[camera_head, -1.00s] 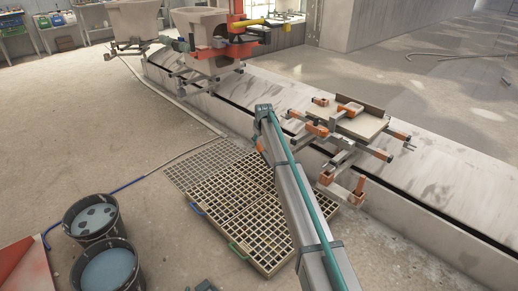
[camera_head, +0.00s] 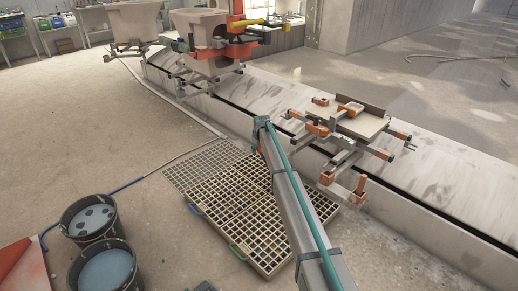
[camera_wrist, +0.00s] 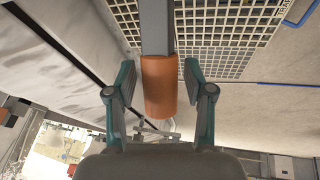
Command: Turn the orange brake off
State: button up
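An orange cylindrical grip (camera_wrist: 160,86) on a grey bar (camera_wrist: 156,25) is in the middle of the wrist view; it looks like the orange brake. My gripper (camera_wrist: 160,70) has its two teal fingers apart, one on each side of the grip, with visible gaps. The gripper is open and holds nothing. A wheeled carriage (camera_head: 360,124) with several orange parts stands on the track to the right of my arm. Which of these parts is the brake cannot be told there.
A pale raised track (camera_head: 440,188) with a dark slot runs diagonally. Floor gratings (camera_head: 222,190) lie left of my arm. Two dark buckets (camera_head: 92,218) (camera_head: 104,268) stand at lower left. Another carriage with an orange frame (camera_head: 215,55) is farther back. Floor between is free.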

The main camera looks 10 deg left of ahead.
grip_shut()
